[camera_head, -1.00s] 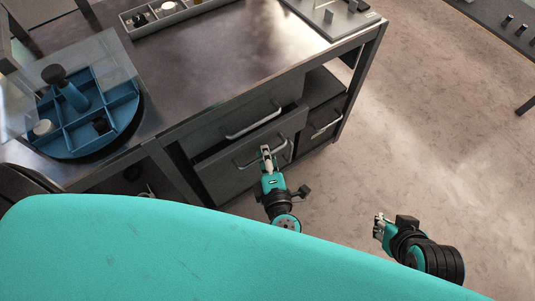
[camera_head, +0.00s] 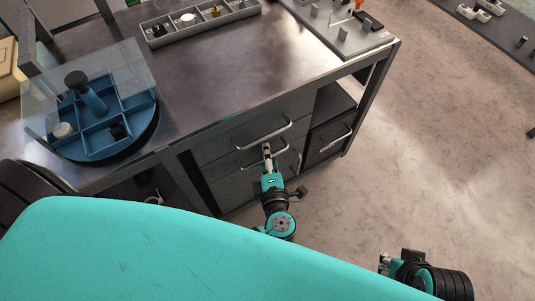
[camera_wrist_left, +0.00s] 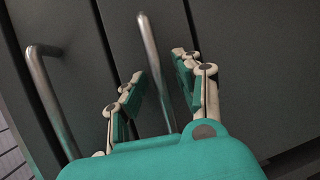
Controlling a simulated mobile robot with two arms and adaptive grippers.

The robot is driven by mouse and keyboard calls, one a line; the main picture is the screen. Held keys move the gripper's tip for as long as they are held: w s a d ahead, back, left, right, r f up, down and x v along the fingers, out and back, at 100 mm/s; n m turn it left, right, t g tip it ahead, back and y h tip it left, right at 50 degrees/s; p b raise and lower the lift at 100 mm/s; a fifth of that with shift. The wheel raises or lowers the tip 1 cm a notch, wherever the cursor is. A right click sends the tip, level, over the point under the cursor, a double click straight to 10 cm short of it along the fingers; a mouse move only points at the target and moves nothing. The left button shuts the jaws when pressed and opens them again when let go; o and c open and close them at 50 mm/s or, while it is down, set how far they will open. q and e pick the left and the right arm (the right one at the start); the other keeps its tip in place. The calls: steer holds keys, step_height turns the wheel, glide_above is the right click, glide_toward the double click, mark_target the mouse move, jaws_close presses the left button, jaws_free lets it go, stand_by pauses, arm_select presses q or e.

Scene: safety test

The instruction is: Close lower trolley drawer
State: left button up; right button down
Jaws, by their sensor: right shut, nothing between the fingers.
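The trolley's lower drawer (camera_head: 232,188) has a dark grey front with a metal bar handle (camera_head: 250,163). Its front looks about level with the upper drawer front (camera_head: 222,143); a small remaining gap cannot be told. My left gripper (camera_head: 267,152) is at the lower handle. In the left wrist view, its two fingers (camera_wrist_left: 160,88) are apart, one on each side of a handle bar (camera_wrist_left: 150,50), with space visible around it. Another handle (camera_wrist_left: 48,95) shows to the left there. My right gripper (camera_head: 384,262) is shut and empty, low at the right, away from the trolley and partly hidden.
A dark cabinet section with a handle (camera_head: 335,140) stands right of the drawers. The trolley top (camera_head: 215,75) carries a blue divided tray (camera_head: 125,130), a grey compartment box (camera_head: 165,38) and a plate with pegs (camera_head: 350,42). Open floor (camera_head: 430,150) lies to the right.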

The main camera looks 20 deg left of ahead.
arm_select(q)
steer(key=v, duration=1.2)
stand_by(0.3)
